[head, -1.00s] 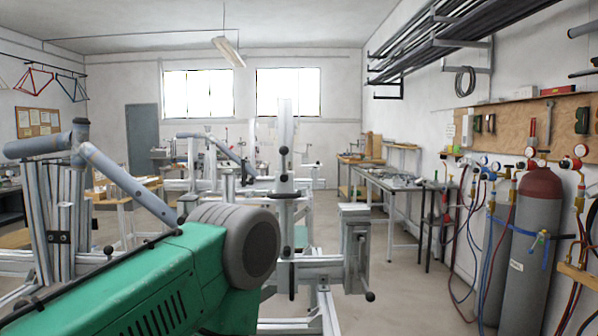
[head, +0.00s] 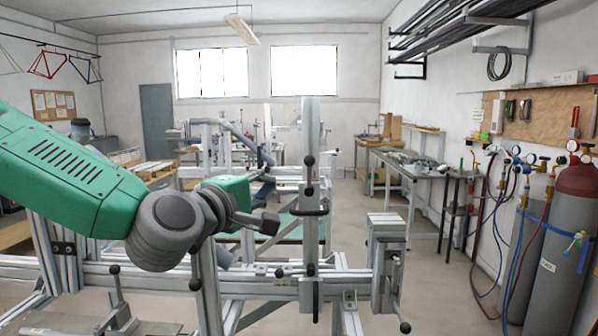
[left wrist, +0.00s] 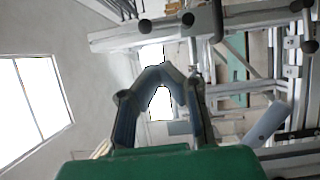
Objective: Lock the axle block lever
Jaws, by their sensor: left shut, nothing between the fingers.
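The jig (head: 310,150) stands ahead, with a tall metal upright carrying several black ball-ended levers. A block (head: 386,240) sits at the right of its horizontal beam; a lever with a black knob (head: 404,327) hangs below it. I cannot tell for certain which lever is the axle block's, or whether it is locked. My left gripper (head: 264,188) is left of the upright, partly behind my wrist. In the left wrist view its dark fingers (left wrist: 161,72) meet at the tips with nothing between them. It appears apart from the jig levers. My right gripper is not in view.
Silver beams (head: 130,277) cross the foreground below my left arm. A workbench (head: 400,168) stands at the back right, and gas cylinders (head: 565,250) with hoses stand at the right wall. The floor between jig and cylinders is clear.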

